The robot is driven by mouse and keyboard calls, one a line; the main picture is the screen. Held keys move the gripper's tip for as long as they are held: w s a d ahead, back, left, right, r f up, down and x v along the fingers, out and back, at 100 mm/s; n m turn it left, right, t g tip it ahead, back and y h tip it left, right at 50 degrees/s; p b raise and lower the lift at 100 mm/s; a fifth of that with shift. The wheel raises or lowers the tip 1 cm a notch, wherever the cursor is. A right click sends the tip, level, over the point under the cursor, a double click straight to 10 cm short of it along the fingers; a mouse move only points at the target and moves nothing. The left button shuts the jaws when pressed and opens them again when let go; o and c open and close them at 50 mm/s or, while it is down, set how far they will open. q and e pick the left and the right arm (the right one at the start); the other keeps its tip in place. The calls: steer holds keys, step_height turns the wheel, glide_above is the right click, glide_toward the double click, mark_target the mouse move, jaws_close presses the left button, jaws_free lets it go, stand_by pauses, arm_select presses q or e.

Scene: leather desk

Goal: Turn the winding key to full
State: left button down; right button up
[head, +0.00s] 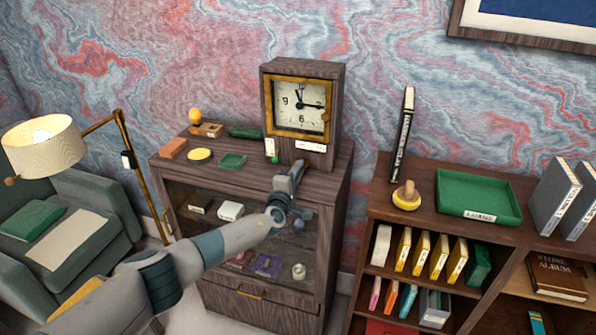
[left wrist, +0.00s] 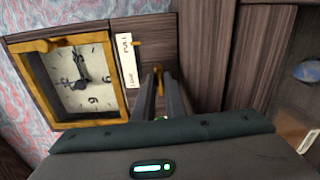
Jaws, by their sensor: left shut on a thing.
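The wooden clock (head: 302,104) with a brass-framed white dial stands upright on the cabinet; it also shows, turned on its side, in the left wrist view (left wrist: 78,80). My left gripper (head: 297,168) is at the lower front of the clock case, below the dial. In the left wrist view its fingers (left wrist: 160,76) are shut on a small brass piece that looks like the winding key (left wrist: 158,79). Most of the key is hidden between the fingers, so its turned angle is unclear. In the head view the gripper hides it. My right gripper is not in view.
A white label (head: 311,146) is on the clock below the dial. A small green dish (head: 232,161), a yellow disc (head: 199,154) and other small items lie left on the cabinet top (head: 208,172). A bookshelf with a green tray (head: 478,196) stands to the right.

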arm_select(q)
steer(key=shift+f, duration=0.15)
steer(key=c, duration=2.1)
jaws_free()
steer(key=shift+s, duration=0.2)
steer(key=shift+b+v, duration=0.3)
steer(key=shift+v, duration=0.45)
steer(key=b+v, duration=0.1)
steer(key=v, duration=1.4)
steer(key=shift+s+a+b, duration=0.2)
steer(key=shift+s+b, duration=0.05)
steer(key=shift+b, duration=0.15)
